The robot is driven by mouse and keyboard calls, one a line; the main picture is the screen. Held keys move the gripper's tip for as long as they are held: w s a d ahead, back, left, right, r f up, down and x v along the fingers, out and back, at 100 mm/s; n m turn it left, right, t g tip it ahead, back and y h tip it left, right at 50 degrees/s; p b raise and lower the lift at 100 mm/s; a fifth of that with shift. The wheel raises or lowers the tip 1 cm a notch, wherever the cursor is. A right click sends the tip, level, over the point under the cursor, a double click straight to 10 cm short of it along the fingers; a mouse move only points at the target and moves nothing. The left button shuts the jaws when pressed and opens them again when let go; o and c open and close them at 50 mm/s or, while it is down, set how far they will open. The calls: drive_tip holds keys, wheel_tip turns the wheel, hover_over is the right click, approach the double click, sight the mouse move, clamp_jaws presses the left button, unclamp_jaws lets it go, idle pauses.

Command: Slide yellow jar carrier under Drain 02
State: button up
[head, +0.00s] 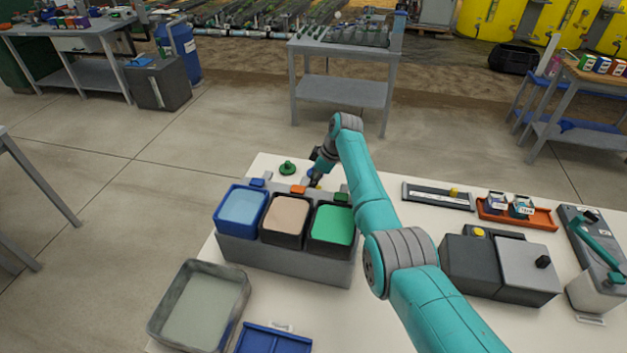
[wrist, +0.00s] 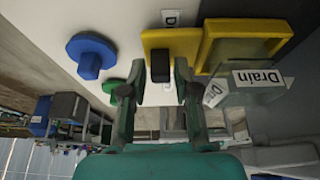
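The yellow jar carrier (wrist: 171,42) shows in the wrist view as a flat plate joined to a square frame, with a dark upright grip (wrist: 160,66) on the plate. A clear jar (wrist: 252,97) labelled "Drain" is at the frame. My gripper (wrist: 158,78) is open, its two fingers on either side of the dark grip with visible gaps. In the head view my gripper (head: 317,180) is low behind the three coloured bins, and the carrier is mostly hidden. A blue knob (wrist: 90,56) and a green knob (wrist: 115,91) are left of it. I cannot tell which outlet is Drain 02.
Blue (head: 241,208), tan (head: 287,220) and green (head: 332,226) bins stand in a grey block in front of my gripper. A grey tray (head: 167,318) is at front left. Right of my arm are an orange tray (head: 541,219) with two labelled jars and dark boxes (head: 470,266).

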drive_tip(key=shift+o, duration=0.3)
drive_tip(key=v, duration=1.2)
